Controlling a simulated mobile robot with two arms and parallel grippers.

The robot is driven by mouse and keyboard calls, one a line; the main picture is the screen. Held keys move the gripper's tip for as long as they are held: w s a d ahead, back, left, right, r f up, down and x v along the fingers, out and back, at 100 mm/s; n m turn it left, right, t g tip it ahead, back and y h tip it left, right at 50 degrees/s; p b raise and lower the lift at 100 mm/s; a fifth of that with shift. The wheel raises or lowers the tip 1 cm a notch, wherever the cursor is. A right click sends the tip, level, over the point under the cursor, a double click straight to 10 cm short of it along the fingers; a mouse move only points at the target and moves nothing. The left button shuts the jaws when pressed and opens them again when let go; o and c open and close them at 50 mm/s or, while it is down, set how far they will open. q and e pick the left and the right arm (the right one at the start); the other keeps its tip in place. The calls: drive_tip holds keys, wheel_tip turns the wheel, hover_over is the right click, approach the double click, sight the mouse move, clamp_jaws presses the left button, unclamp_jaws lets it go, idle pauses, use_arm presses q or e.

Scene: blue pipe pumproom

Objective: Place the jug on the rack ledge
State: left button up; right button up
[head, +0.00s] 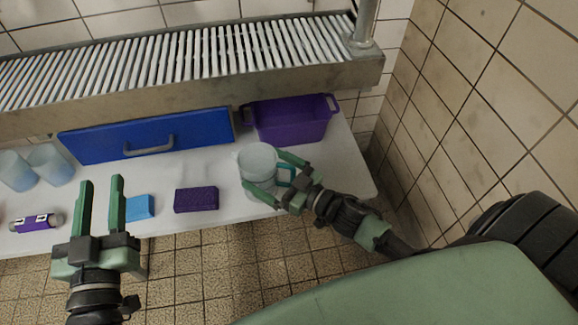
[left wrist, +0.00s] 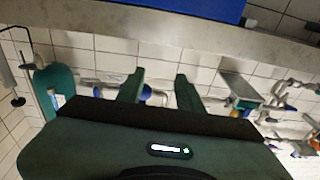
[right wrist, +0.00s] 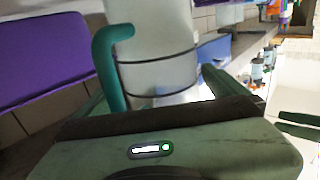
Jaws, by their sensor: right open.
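The jug (head: 257,163) is a pale translucent vessel with a teal handle, standing upright on the white table near its right end. My right gripper (head: 262,173) is open, with its fingers on either side of the jug and the handle between them. In the right wrist view the jug (right wrist: 160,50) and its teal handle fill the space ahead of the fingers. The rack ledge (head: 190,60) is a slatted metal shelf above the back of the table. My left gripper (head: 101,182) is open and empty at the table's front edge.
A purple bin (head: 292,120) stands behind the jug, beside a blue drawer front (head: 150,135). A dark purple block (head: 196,199), a light blue block (head: 139,207) and two pale blue cups (head: 50,165) are on the table (head: 185,172). A tiled wall (head: 480,110) bounds the right side.

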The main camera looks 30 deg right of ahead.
drive_tip(key=p+v, duration=0.2)
drive_tip(key=v, duration=0.8)
drive_tip(key=w+a+r+m+h, duration=0.1)
drive_tip(key=r, duration=0.1)
drive_tip(key=w+r+m+h, duration=0.1)
drive_tip(key=r+h, duration=0.1)
drive_tip(key=w+a+r+m+h, duration=0.1)
drive_tip(key=r+h, duration=0.1)
drive_tip(key=shift+w+a+r+t, duration=0.3)
drive_tip(key=shift+w+t, duration=0.05)
drive_tip(key=shift+t, duration=0.05)
use_arm(q)
wheel_tip(320, 180, down, 8)
drive_tip(key=s+a+g+y, duration=0.1)
drive_tip(key=g, duration=0.4)
drive_tip(key=shift+s+a+f+y, duration=0.2)
drive_tip(key=shift+s+a+y, duration=0.1)
drive_tip(key=shift+s+a, duration=0.05)
use_arm(e)
drive_tip(key=s+a+r+g, duration=0.1)
drive_tip(key=a+r+g, duration=0.1)
drive_tip(key=a+r, duration=0.2)
drive_tip(key=shift+s+a+r+g+h, duration=0.35)
drive_tip(key=shift+a+r+g+h, duration=0.05)
